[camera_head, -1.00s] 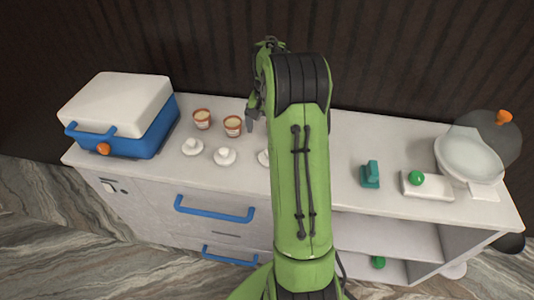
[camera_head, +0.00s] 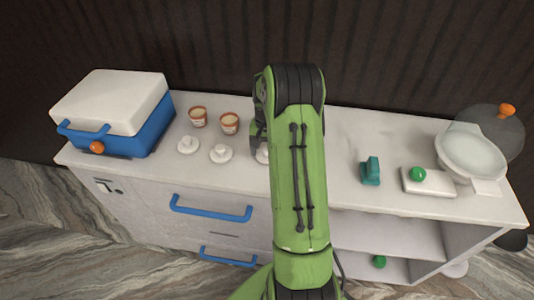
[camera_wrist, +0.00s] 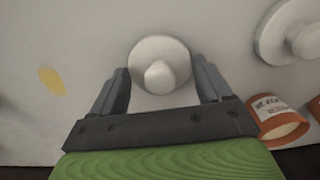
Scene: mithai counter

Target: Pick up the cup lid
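A white round cup lid with a raised knob (camera_wrist: 159,52) lies on the counter, between the two fingers of my open gripper (camera_wrist: 160,70) in the wrist view. The fingers stand on either side of it, and it is not clear whether they touch it. In the head view this lid (camera_head: 262,156) is mostly hidden by my arm, and my gripper (camera_head: 257,138) shows only partly. Two more white lids lie to its left, one in the middle (camera_head: 221,153) and one further left (camera_head: 188,145). Two orange-and-cream cups stand behind them, one left (camera_head: 198,117) and one right (camera_head: 229,123).
A blue box with a white lid (camera_head: 115,105) stands at the counter's left end. To the right are a teal object (camera_head: 371,171), a white block with a green ball (camera_head: 418,174) and a pale bowl (camera_head: 470,155). The counter (camera_head: 335,140) is clear just right of my arm.

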